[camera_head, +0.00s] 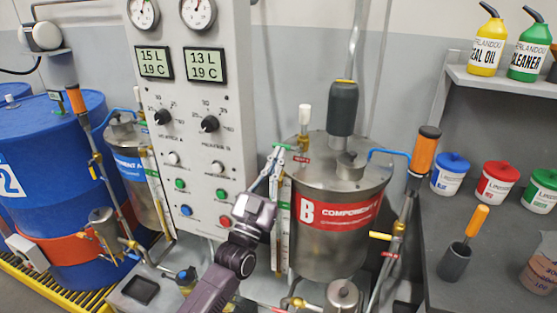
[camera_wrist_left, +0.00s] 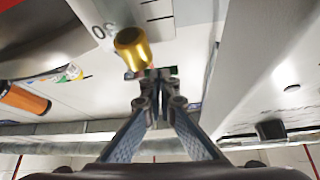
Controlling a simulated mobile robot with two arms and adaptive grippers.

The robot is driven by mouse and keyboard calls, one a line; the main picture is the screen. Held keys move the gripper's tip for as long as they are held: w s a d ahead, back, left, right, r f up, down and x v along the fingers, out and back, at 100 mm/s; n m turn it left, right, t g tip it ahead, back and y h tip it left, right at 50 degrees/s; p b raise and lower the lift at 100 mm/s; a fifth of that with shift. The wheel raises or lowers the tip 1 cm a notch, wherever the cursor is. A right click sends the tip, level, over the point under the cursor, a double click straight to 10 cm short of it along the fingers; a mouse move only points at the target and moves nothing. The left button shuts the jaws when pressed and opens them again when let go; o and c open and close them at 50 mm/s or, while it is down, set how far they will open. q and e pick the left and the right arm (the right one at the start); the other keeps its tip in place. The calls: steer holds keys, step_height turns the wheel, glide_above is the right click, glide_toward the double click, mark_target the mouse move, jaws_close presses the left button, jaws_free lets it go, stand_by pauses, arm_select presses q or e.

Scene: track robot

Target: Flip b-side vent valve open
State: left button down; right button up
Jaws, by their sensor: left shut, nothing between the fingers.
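The steel B tank (camera_head: 330,240) with a red "B COMPONENT" label stands right of the control panel. Small fittings with a red tag (camera_head: 301,158) sit at the left edge of its lid, below a white-topped cylinder (camera_head: 305,115). My left gripper (camera_head: 279,153) reaches up to this lid edge with its fingers together. In the left wrist view, the closed fingertips (camera_wrist_left: 158,76) are just below a brass cylinder (camera_wrist_left: 132,47), with a small dark and green part at the tips. I cannot tell whether they touch it, nor how the vent valve is turned. My right gripper is not in view.
The grey control panel (camera_head: 200,110) stands close left of the fingers. A dark motor (camera_head: 343,108) rises from the tank lid. An orange-handled wand (camera_head: 425,150) and a bench (camera_head: 480,280) with tubs are to the right. Blue drums (camera_head: 50,150) stand at the left.

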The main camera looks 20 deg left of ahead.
mark_target(277, 145)
arm_select(q)
steer(key=shift+r+m, duration=0.15)
steer(key=shift+m, duration=0.15)
step_height(277, 145, up, 4)
steer(key=m+g+h+p, duration=0.1)
steer(key=m+h, duration=0.1)
steer(key=m, duration=0.2)
steer(key=m+g+h+p, duration=0.2)
steer(key=m, duration=0.2)
steer(key=m+g+h+p, duration=0.1)
steer(key=m+h, duration=0.2)
steer(key=m, duration=0.1)
steer(key=shift+f+g, duration=0.25)
steer(key=shift+g, duration=0.05)
steer(key=m+g+p, duration=0.1)
steer(key=m+p, duration=0.1)
steer(key=d+r+m+g+p, duration=0.1)
steer(key=m+p, duration=0.2)
steer(key=m+g+p, duration=0.2)
steer(key=p, duration=0.1)
steer(key=shift+d+r, duration=0.25)
steer(key=shift+d, duration=0.15)
steer(key=shift+f, duration=0.1)
